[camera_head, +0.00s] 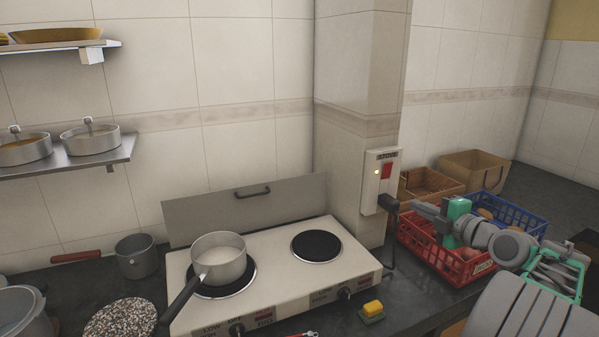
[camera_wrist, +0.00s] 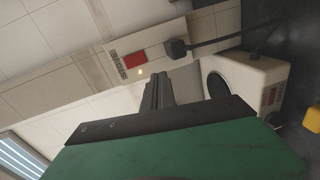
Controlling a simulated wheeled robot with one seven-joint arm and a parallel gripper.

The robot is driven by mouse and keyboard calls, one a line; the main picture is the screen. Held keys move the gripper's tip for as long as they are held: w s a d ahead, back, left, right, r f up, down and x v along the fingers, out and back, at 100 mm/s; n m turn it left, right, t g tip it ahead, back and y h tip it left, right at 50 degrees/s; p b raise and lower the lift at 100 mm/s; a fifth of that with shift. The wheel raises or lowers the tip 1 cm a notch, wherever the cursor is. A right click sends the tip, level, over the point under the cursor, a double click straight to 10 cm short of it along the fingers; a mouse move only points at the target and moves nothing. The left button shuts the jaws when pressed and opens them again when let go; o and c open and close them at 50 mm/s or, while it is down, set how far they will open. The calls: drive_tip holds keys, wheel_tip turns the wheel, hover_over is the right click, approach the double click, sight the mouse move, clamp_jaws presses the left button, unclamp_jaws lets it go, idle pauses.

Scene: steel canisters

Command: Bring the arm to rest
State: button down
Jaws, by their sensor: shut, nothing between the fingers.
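My gripper (camera_head: 420,208) is at the right in the head view, in front of the wall switch box and above the red crate. Its fingers are shut with nothing between them and point left. In the wrist view the shut fingers (camera_wrist: 158,91) stick out past the green and black gripper body. My arm reaches in from the lower right. The switch box (camera_head: 380,180) has a red switch and a lit lamp, with a black plug (camera_head: 388,204) below. It also shows in the wrist view (camera_wrist: 135,61).
A two-plate stove (camera_head: 285,272) holds a saucepan (camera_head: 219,258) on its left plate. A yellow sponge (camera_head: 373,308) lies on the counter. Shelves hang at left.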

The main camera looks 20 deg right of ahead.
drive_tip(key=w+a+f+m+g+y+p, duration=0.1)
drive_tip(key=w+a+m+g, duration=0.2)
drive_tip(key=a, duration=0.7)
drive_tip(key=w+a+f+m+g+p, duration=0.2)
drive_tip(key=w+a, duration=0.1)
drive_tip(key=a, duration=0.8)
drive_tip(key=s+a+f+m+g+p, duration=0.1)
drive_tip(key=s+a+f+m+g, duration=0.15)
drive_tip(key=a, duration=0.35)
drive_tip(key=s+a+f+m+g+p, duration=0.1)
drive_tip(key=s+a+m+g, duration=0.15)
drive_tip(key=a, duration=0.35)
drive_tip(key=s+a+f+m+g+h, duration=0.1)
drive_tip(key=s+a+f+m, duration=0.1)
drive_tip(key=s, duration=0.6)
drive_tip(key=s+a+f+m+g+p, duration=0.1)
drive_tip(key=s+a+f+m+g, duration=0.1)
drive_tip(key=s+a+m, duration=0.3)
drive_tip(key=s, duration=0.4)
drive_tip(key=shift+f+m+h+p, duration=0.3)
drive_tip(key=shift+f+m+h, duration=0.1)
